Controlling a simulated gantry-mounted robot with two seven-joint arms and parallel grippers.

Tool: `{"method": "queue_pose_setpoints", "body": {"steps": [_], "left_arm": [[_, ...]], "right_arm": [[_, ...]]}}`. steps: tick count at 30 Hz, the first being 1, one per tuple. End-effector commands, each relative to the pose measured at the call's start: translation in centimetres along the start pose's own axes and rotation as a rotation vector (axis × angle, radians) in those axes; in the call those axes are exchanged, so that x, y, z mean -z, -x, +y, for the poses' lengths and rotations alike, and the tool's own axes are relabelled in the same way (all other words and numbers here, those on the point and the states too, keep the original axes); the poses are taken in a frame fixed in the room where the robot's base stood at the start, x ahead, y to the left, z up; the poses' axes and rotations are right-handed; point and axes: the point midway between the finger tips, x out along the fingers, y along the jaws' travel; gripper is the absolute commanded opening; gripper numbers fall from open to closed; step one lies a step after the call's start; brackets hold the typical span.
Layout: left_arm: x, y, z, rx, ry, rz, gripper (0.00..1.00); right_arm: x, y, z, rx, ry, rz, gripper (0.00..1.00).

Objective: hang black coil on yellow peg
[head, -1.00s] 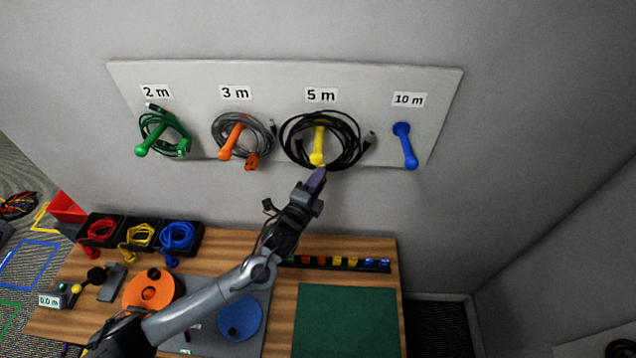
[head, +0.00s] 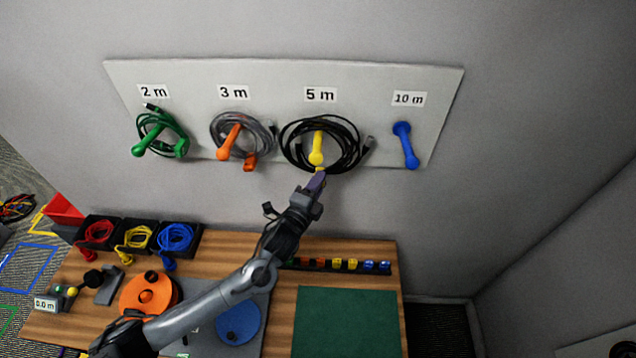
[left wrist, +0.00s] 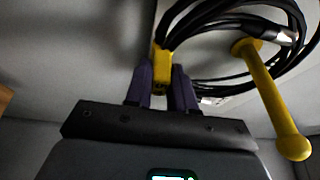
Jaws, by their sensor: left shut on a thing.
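The black coil (head: 350,154) is at the yellow peg (head: 317,148) under the "5 m" label, with its loop around the peg. In the left wrist view the black coil (left wrist: 213,30) curves past the base of the yellow peg (left wrist: 270,100). My left gripper (head: 320,176) is just below the peg's tip. In the left wrist view the left gripper (left wrist: 162,80) is shut on a yellow tie (left wrist: 162,62) on the coil's edge. Whether the coil's weight rests on the peg cannot be told. My right gripper is not in view.
A green coil (head: 160,123) hangs on the green peg and a grey coil (head: 258,127) on the orange peg. The blue peg (head: 405,145) is bare. Below, the wooden table (head: 285,325) holds cable bins, discs and a green mat (head: 348,320).

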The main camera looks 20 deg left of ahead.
Motion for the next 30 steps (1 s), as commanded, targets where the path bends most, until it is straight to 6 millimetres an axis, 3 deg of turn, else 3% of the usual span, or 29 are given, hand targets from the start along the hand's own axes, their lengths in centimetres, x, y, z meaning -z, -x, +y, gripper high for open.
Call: {"method": "queue_pose_setpoints", "body": {"steps": [2,3,8,20,30], "left_arm": [[0.0,0.1,0.5,-0.01,-0.002,0.0,0.0],[0.0,0.1,0.5,-0.01,-0.002,0.0,0.3],[0.0,0.1,0.4,-0.008,-0.001,0.0,0.53],[0.0,0.6,0.4,-0.007,-0.001,0.001,0.53],[0.0,5.7,0.5,-0.008,0.0,0.002,0.53]], "right_arm": [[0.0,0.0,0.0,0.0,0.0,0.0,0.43],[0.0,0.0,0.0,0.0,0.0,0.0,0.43],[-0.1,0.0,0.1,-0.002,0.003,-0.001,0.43],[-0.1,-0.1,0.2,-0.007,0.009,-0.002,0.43],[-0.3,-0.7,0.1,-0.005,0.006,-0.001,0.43]]}}
